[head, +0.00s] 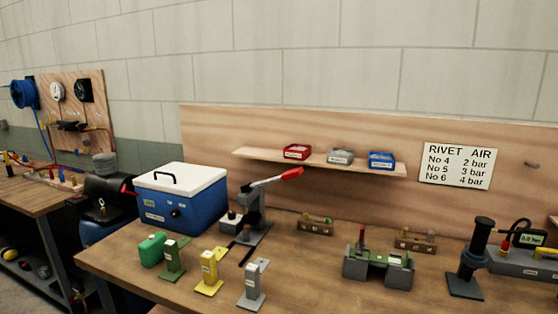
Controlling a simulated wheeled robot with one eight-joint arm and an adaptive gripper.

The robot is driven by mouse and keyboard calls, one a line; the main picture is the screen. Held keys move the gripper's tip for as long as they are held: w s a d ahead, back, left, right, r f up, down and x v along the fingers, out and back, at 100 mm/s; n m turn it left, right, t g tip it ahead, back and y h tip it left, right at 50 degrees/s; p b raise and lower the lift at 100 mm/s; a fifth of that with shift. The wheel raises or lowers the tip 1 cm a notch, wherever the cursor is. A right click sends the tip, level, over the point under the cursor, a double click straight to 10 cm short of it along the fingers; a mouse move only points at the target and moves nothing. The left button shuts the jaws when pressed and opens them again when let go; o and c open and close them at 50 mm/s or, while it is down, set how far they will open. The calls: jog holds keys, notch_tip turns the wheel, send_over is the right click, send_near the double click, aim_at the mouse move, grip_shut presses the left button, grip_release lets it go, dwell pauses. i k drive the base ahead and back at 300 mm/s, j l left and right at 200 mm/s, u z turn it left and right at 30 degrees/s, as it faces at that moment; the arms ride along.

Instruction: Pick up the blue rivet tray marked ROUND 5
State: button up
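A blue tray (381,161) sits at the right end of a narrow wooden shelf (250,154) on the plywood back panel. It has a white label on its front, but the lettering is too small to read. A grey tray (341,156) and a red tray (297,151) stand to its left on the same shelf, also with small labels. Nothing stands in front of the blue tray. My gripper is not in the head view.
The bench (205,250) below carries a blue cooler (182,205), a press with a red handle (252,212), several small stands, a green fixture (379,267) and a black-columned tool (470,262). A RIVET AIR sign (457,165) hangs right of the shelf.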

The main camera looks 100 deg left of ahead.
aim_at(378, 160)
jog(key=u, duration=2.85)
